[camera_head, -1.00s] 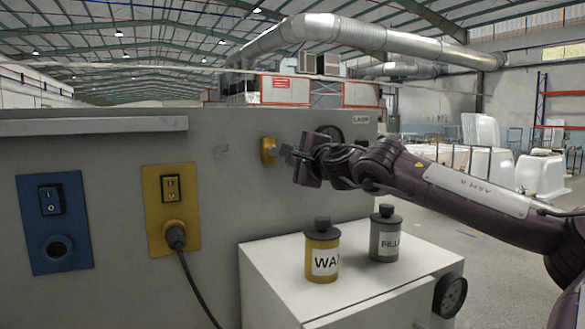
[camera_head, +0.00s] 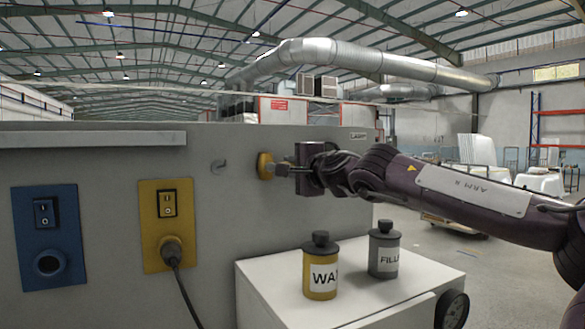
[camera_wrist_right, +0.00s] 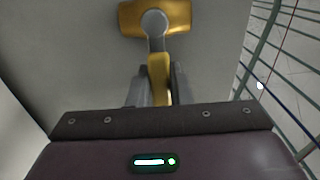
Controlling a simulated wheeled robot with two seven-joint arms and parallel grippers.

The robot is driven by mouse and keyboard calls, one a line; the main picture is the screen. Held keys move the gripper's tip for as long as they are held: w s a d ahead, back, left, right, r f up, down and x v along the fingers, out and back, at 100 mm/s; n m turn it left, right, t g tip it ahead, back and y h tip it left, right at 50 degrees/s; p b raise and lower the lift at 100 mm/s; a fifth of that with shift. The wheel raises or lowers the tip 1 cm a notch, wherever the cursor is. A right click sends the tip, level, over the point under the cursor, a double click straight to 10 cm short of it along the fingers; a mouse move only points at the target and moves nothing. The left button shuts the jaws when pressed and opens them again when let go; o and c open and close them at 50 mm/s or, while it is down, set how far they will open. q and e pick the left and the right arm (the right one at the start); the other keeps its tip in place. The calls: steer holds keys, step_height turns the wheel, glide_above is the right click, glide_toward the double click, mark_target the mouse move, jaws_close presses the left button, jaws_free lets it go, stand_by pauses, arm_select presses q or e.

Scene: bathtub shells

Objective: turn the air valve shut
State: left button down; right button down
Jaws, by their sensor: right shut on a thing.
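The air valve (camera_head: 264,166) is a yellow fitting on the grey wall panel, to the right of a small hook. It also shows at the top of the right wrist view (camera_wrist_right: 130,18), with a round grey hub and a yellow lever (camera_wrist_right: 160,78) coming toward me. My right gripper (camera_head: 285,170) comes in from the right at the valve. In the wrist view its two fingers stand on either side of the lever and are shut on it. The lever is mostly hidden by the gripper in the head view. My left gripper is not in view.
A white cabinet (camera_head: 262,290) stands below, carrying a yellow WAX can (camera_head: 321,272) and a grey FILL can (camera_head: 384,250). A blue switch plate (camera_head: 65,220) and a yellow plate (camera_head: 150,200) with a plugged cable are on the panel at left.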

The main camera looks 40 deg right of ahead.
steer(key=c, duration=1.3)
jaws_free()
steer(key=shift+s+a, duration=0.1)
steer(key=b+v, duration=0.3)
steer(key=v, duration=0.4)
steer(key=shift+s+b, duration=0.3)
steer(key=shift+b, duration=0.1)
